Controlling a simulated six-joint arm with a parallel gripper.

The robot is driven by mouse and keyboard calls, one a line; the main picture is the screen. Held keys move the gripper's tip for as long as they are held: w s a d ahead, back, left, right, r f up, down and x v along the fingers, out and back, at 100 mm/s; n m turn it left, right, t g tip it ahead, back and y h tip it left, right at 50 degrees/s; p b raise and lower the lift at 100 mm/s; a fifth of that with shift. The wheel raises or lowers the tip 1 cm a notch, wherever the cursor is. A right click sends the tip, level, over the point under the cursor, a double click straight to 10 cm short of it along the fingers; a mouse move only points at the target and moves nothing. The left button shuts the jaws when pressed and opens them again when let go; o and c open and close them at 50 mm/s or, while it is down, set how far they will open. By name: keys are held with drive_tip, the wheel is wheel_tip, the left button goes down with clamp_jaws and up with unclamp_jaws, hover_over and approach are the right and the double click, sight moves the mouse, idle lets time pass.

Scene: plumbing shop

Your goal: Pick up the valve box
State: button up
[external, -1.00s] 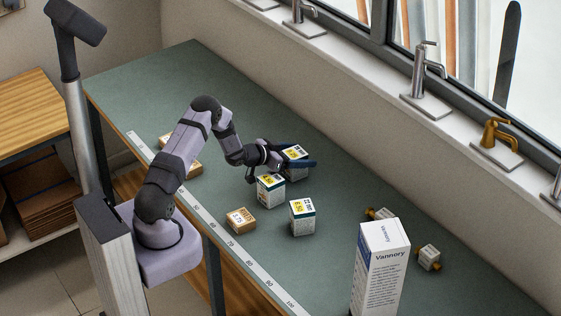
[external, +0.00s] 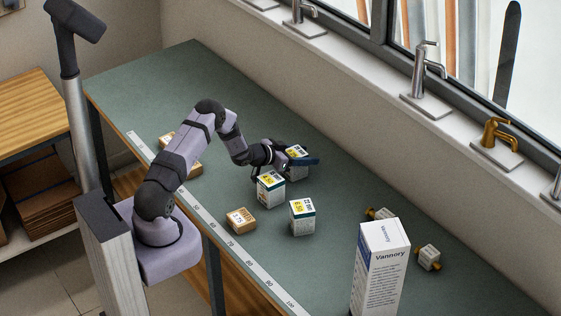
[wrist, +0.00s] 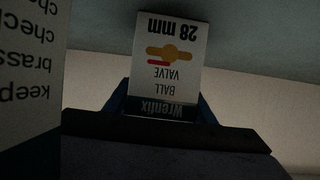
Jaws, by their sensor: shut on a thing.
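The valve box (external: 299,151) is white with a dark band and a yellow label on top. In the wrist view its face (wrist: 165,60) reads "Wrenfix BALL VALVE 28 mm", upside down, with an orange valve picture. My gripper (external: 290,161) is shut on it, with a blue finger on each side. My gripper (wrist: 163,105) also shows in the wrist view. Part of the box is hidden by the fingers in the external view. I cannot tell whether its bottom is clear of the bench.
A similar white box (external: 270,190) stands close in front of my gripper, and another (external: 302,218) to its right. Brown boxes (external: 241,221) lie nearer the ruler strip. A tall Vannory carton (external: 380,265) and brass-ended fittings (external: 429,258) are at the right. The far-left bench (external: 180,80) is clear.

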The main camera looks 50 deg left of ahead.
drive_tip(key=shift+r, duration=0.2)
wheel_tip(320, 180, up, 10)
drive_tip(key=b, duration=0.2)
drive_tip(key=shift+b, duration=0.4)
drive_tip(key=shift+f, duration=0.1)
drive_tip(key=w+d+r+m+g+h+b, duration=0.1)
drive_tip(key=d+r+m+h, duration=0.2)
drive_tip(key=d, duration=1.3)
drive_tip(key=w+d+r+m+g+h, duration=0.1)
drive_tip(key=w+d+r+m+h, duration=0.15)
drive_tip(key=d, duration=1.25)
drive_tip(key=s+d+r+h+b, duration=0.1)
drive_tip(key=s+d, duration=0.4)
drive_tip(key=d, duration=0.3)
drive_tip(key=s+d+m, duration=0.1)
drive_tip(key=s+d, duration=0.4)
drive_tip(key=d, duration=0.3)
drive_tip(key=s+d+r+h+b, duration=0.1)
drive_tip(key=s+d, duration=0.3)
drive_tip(key=d, duration=0.3)
drive_tip(key=s+a+f+n+t+y, duration=0.1)
drive_tip(key=a+f+n+y, duration=0.2)
drive_tip(key=a, duration=0.6)
drive_tip(key=s+a+f+n+t+y, duration=0.1)
drive_tip(key=a+f+n+y, duration=0.3)
drive_tip(key=a, duration=0.5)
drive_tip(key=shift+s+a+y, duration=0.2)
drive_tip(key=shift+s+y, duration=0.5)
drive_tip(key=shift+y, duration=0.15)
